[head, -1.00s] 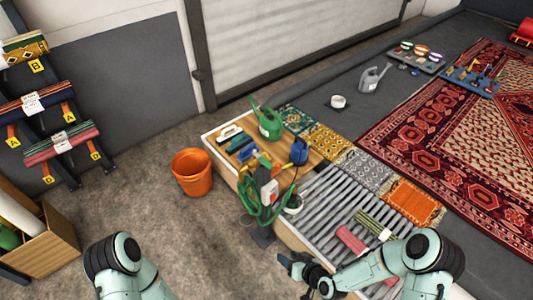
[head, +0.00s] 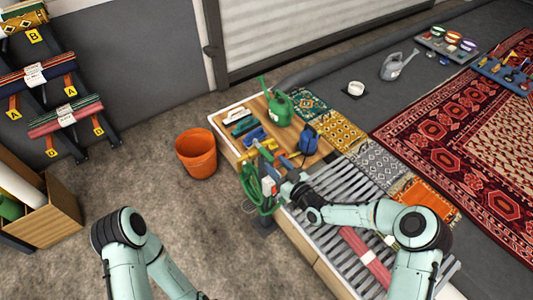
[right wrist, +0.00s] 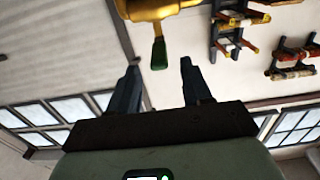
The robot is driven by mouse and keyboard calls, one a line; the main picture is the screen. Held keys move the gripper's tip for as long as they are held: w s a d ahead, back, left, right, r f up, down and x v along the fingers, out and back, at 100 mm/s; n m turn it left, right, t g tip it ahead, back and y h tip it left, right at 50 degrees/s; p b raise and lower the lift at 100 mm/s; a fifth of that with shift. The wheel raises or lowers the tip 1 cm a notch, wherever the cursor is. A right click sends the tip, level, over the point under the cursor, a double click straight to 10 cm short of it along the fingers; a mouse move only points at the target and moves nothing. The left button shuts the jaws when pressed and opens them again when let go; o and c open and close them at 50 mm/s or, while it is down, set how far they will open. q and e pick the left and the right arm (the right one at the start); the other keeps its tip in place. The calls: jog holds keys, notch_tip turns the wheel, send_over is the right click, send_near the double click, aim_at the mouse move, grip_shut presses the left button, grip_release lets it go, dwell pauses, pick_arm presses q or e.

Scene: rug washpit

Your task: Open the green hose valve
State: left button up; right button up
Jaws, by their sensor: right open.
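The valve shows in the right wrist view as a brass body (right wrist: 160,8) with a green lever (right wrist: 158,52) hanging from it. My right gripper (right wrist: 160,75) is open, with one dark finger on each side of the lever's lower end. The lever appears apart from both fingers. In the head view my right gripper (head: 281,168) is at the hose stand beside the slatted rack, and the valve is hard to make out there. A green hose (head: 252,190) hangs coiled on the stand. My left arm shows at the lower left; its gripper is out of view.
A wooden bench top (head: 303,157) holds a green watering can (head: 280,108), brushes and a blue item (head: 308,138). The slatted rack (head: 322,215) holds a red rolled rug (head: 366,256). An orange bucket (head: 196,153) stands left on open floor.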

aim_at(260, 147)
jog(key=x, duration=0.6)
grip_shut()
